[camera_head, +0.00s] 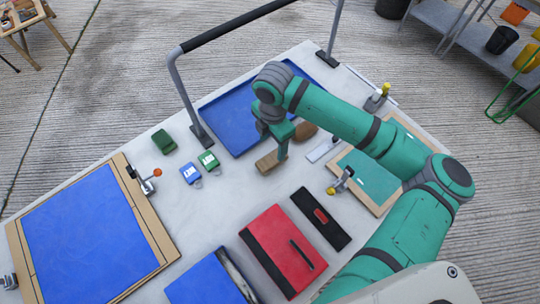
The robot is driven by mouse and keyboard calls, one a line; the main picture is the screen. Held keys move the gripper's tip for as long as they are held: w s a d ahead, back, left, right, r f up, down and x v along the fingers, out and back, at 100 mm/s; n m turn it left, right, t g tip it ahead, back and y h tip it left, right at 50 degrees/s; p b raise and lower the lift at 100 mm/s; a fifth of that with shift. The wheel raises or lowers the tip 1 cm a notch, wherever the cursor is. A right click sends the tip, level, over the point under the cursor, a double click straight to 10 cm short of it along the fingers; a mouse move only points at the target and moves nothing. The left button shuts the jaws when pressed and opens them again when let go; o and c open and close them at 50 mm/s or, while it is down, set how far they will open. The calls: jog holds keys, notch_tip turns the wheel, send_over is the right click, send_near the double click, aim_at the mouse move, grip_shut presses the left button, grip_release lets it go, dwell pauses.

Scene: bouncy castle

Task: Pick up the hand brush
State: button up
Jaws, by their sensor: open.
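A light brown wooden block-like piece (267,162), which looks like the hand brush, lies on the grey-white table (215,215) near its middle. I cannot make out bristles on it. My gripper (282,154) points down right beside its right end and partly covers it. My gripper is open; at this size I cannot tell whether its fingers touch the piece or straddle it. A darker brown rounded object (305,131) lies just behind and to the right of my gripper.
A blue tray (228,108) lies behind. A white-grey flat piece (322,150) and a teal board (368,176) lie to the right. A red case (283,248) and a black strip (321,218) lie in front. A grey metal frame (177,75) with a black bar rises behind.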

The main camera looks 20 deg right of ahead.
aim_at(272, 159)
notch_tip(272, 159, down, 3)
jog(key=shift+w+f, duration=0.15)
jog(key=shift+f, duration=0.35)
jog(key=f, duration=0.4)
jog(key=shift+s+a+f, duration=0.15)
jog(key=shift+s, duration=0.05)
jog(key=c, duration=1.2)
